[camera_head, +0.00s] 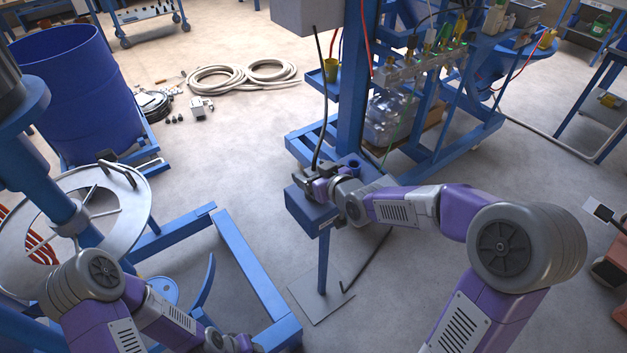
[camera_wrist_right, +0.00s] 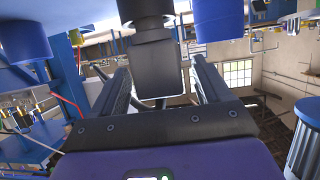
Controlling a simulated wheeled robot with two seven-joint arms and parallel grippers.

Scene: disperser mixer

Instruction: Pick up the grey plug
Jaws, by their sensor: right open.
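The grey plug (camera_wrist_right: 157,65), a dark grey block with a black round end, shows in the right wrist view. It sits between the two fingers of my right gripper (camera_wrist_right: 161,88), with a visible gap on each side. In the head view my right gripper (camera_head: 304,180) is at a small blue box-topped stand (camera_head: 306,210). There the gripper mostly hides the plug, and a thin black cable (camera_head: 321,95) rises from that spot. My left arm is at the lower left of the head view; its gripper fingers cannot be made out.
A large blue drum (camera_head: 80,95) and a round grey plate (camera_head: 125,225) are at the left. Coiled hose (camera_head: 240,75) lies on the open floor behind.

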